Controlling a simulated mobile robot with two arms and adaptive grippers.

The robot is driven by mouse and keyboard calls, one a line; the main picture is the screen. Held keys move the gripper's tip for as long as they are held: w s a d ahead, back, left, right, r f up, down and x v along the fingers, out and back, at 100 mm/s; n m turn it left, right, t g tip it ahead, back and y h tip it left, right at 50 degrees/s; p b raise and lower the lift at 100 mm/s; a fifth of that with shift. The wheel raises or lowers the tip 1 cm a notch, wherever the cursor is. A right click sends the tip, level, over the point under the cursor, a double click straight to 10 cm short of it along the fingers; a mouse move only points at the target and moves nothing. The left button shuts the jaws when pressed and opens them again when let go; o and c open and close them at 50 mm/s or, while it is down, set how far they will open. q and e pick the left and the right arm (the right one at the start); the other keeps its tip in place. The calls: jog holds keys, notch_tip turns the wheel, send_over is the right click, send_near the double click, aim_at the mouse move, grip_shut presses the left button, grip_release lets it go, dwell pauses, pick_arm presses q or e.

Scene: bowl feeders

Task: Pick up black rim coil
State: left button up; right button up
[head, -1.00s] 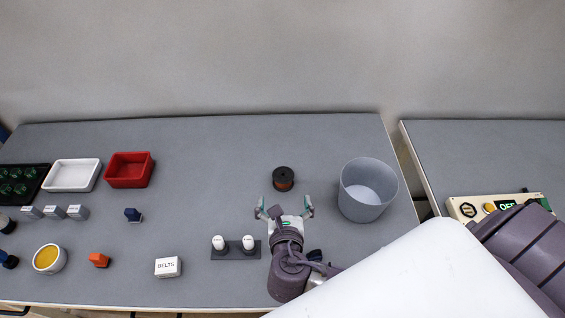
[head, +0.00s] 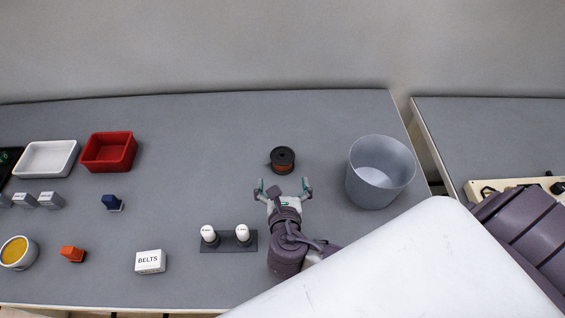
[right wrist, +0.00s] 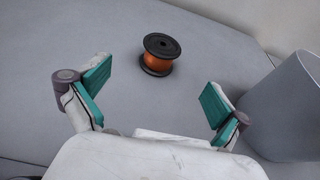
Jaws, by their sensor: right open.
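The black rim coil (head: 282,160) is a spool with black rims and an orange-brown winding. It stands upright on the grey table, left of the grey bucket. It also shows in the right wrist view (right wrist: 159,55), ahead of the fingers and roughly between them. My right gripper (head: 282,187) is open and empty, a little nearer to me than the coil and not touching it. Its teal finger pads (right wrist: 154,97) are spread wide in the right wrist view. My left gripper is not in view.
A grey bucket (head: 353,185) stands right of the coil. A dark holder (head: 229,247) with two white-topped pieces sits left of my right arm. A white BELTS box (head: 150,262), red tray (head: 84,152) and white tray (head: 70,168) are further left. The table behind the coil is clear.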

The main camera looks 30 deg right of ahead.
aim_at(282, 155)
jog(key=x, duration=0.7)
jog(key=shift+w+p, duration=0.1)
jog(key=shift+p, duration=0.2)
jog(key=x, duration=0.2)
jog(key=p+x, duration=0.1)
jog(key=x, duration=0.1)
jog(key=shift+w+d, duration=0.25)
jog(key=shift+d, duration=0.1)
jog(key=shift+w+d+f, duration=0.1)
jog(key=shift+w, duration=0.1)
jog(key=c, duration=1.2)
jog(key=shift+c, duration=0.7)
